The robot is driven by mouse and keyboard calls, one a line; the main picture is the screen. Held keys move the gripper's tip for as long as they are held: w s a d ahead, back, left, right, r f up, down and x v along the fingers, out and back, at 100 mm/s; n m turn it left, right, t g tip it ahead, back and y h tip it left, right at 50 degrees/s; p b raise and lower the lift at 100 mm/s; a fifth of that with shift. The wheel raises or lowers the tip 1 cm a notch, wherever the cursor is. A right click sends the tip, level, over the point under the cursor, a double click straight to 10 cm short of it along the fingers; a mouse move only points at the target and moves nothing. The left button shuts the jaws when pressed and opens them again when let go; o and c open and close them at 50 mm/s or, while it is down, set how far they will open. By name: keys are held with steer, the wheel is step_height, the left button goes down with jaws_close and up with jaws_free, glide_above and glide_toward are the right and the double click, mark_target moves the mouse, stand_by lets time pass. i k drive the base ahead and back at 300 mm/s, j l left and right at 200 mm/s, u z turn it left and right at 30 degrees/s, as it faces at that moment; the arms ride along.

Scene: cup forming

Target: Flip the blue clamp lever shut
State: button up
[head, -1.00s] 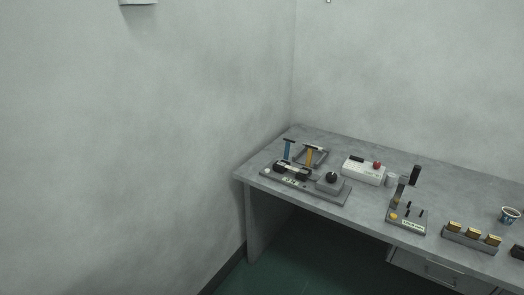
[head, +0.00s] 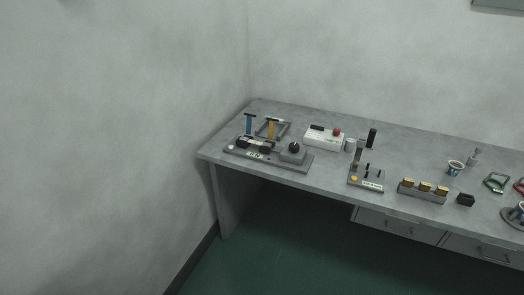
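The blue clamp lever (head: 249,124) stands upright with a dark crossbar top, at the left end of the bench in the head view.
The grey bench (head: 225,150) runs along the back wall, its left end near the left wall. Green floor (head: 290,245) in front is clear.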

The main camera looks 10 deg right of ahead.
mark_target(249, 119)
steer(key=i+j, duration=0.2)
steer(key=i, duration=0.25)
steer(key=i+j, duration=0.2)
steer(key=i, duration=0.3)
